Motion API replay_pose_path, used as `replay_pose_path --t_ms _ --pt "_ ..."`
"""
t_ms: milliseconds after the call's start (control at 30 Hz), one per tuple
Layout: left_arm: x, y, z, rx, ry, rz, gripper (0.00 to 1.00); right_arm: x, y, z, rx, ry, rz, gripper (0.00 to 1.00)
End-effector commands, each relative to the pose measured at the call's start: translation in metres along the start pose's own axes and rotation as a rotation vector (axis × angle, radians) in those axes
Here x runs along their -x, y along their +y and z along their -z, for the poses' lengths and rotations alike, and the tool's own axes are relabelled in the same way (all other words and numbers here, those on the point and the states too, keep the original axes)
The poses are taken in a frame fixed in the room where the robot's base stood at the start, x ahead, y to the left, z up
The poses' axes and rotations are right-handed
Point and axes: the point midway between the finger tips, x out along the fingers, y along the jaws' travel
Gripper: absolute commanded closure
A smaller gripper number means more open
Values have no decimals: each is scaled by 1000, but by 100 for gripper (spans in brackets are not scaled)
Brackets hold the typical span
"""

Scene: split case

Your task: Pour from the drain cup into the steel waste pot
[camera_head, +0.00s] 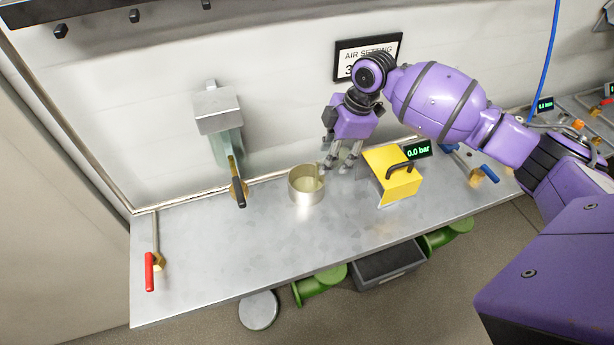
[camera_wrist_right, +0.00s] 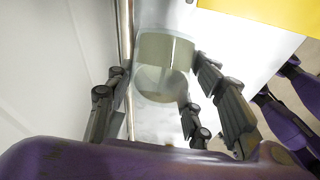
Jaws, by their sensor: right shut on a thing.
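The steel waste pot (camera_head: 302,199) stands upright on the metal bench, with a pale yellow-green inside. My right gripper (camera_head: 345,162) is just right of the pot and above the bench, beside its rim. In the right wrist view, its fingers (camera_wrist_right: 158,108) are on both sides of a clear, pale drain cup (camera_wrist_right: 160,86). The gripper is shut on this cup. In the head view the cup is hard to make out; a faint greenish shape shows at the pot's right rim. The cup looks tilted, but its contents are unclear. My left gripper is out of view.
A clear filter bowl (camera_head: 226,146) hangs on the wall at left. A red-handled valve (camera_head: 150,271) is at the bench's left end. The front-left bench is clear.

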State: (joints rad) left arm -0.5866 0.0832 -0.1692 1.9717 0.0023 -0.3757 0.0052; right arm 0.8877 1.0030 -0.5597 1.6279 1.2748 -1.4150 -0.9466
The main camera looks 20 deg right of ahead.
Motion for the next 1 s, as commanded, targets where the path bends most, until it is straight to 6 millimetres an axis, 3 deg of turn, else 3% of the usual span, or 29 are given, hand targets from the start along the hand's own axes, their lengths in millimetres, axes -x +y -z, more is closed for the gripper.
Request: replay_pose_path --t_ms 1000 --pt "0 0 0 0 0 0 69 -5 1 8 38 -294 -22 86"
